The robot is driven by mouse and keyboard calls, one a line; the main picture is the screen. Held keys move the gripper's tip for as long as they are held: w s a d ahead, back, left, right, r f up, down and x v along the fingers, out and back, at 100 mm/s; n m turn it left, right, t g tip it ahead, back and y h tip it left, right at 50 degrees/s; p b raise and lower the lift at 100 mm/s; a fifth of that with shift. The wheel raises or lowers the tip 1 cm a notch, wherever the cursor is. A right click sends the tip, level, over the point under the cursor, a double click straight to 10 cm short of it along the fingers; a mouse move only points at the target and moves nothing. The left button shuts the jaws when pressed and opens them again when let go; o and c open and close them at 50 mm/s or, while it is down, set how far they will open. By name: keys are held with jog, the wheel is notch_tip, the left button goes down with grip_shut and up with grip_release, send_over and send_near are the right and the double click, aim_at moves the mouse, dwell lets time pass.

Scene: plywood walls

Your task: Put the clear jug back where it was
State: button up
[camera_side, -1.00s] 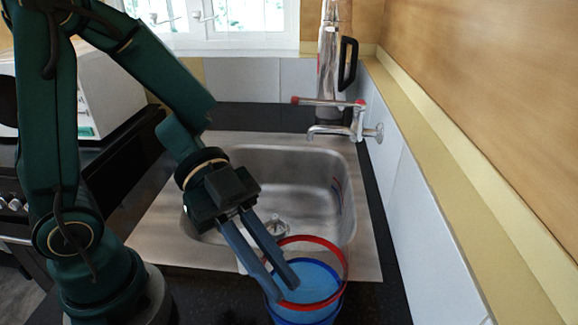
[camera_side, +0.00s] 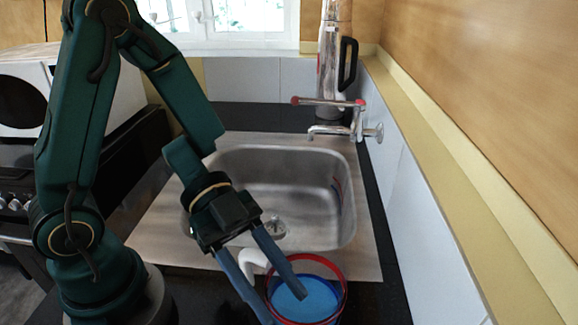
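A see-through jug (camera_side: 320,299) with a red rim, blue lower down and with a white handle (camera_side: 253,259), stands at the front of the counter, just in front of the sink. It looks upright; its lower part is cut off by the picture's bottom edge. My gripper (camera_side: 286,307) reaches down at the jug's left side. Its two blue fingers are spread apart, with the white handle showing between them. The right finger overlaps the jug's rim in the picture; I cannot tell whether it touches.
The empty steel sink (camera_side: 284,185) lies behind the jug. A tap (camera_side: 345,120) stands at its back right, with a tall shiny flask (camera_side: 331,65) behind. The wall ledge (camera_side: 450,190) runs along the right. A dark stove stands at left.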

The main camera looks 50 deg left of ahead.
jog(key=shift+a+r, duration=0.35)
jog(key=shift+a, duration=0.2)
jog(key=v, duration=1.1)
jog(key=w+a+r+n+t+y, duration=0.2)
jog(key=w+n+t+y, duration=0.15)
jog(key=w+t, duration=0.35)
jog(key=w+a+r+n+t+y, duration=0.1)
jog(key=w+r+n+t+y, duration=0.25)
jog(key=w, duration=0.55)
jog(key=a+r+n+t+y, duration=0.2)
jog(key=a+n+t+y, duration=0.15)
jog(key=a+y, duration=0.2)
jog(key=s+d+f+n+g, duration=0.3)
jog(key=s+n+g, duration=0.1)
jog(key=s, duration=0.4)
jog(key=s+d+f+n+g, duration=0.3)
jog(key=s+f+g, duration=0.1)
jog(key=s, duration=0.4)
jog(key=shift+s+f+n+g, duration=0.2)
jog(key=shift+n+g, duration=0.1)
jog(key=shift+n, duration=0.05)
jog(key=shift+y, duration=0.25)
